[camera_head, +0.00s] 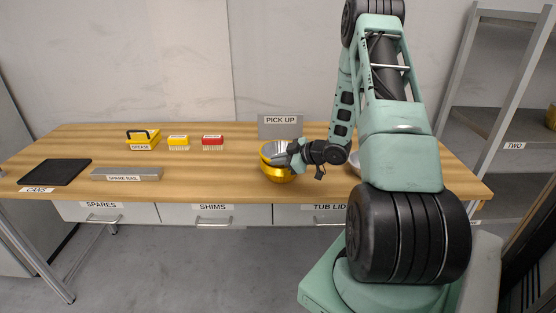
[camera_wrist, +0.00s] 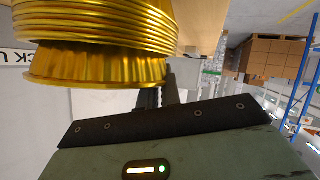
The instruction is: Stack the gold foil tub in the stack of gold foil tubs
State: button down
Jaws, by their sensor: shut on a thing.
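My gripper (camera_head: 288,158) is shut on a gold foil tub (camera_head: 265,153) at its right side, above the table's front middle. The tub has a silver inside and a gold outside, and its rim looks slightly tilted in the head view. More gold (camera_head: 280,178) shows directly below it, which looks like the stack of gold foil tubs. In the wrist view, gold tubs with several close rims (camera_wrist: 95,38) fill the upper left. The fingertips are largely hidden there, and I cannot tell whether the held tub rests in the stack.
A grey PICK UP sign (camera_head: 280,126) stands behind the tubs. A pale, bowl-like thing (camera_head: 355,162) is partly hidden behind my arm.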

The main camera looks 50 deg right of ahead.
jog(key=c, duration=1.6)
grip_release()
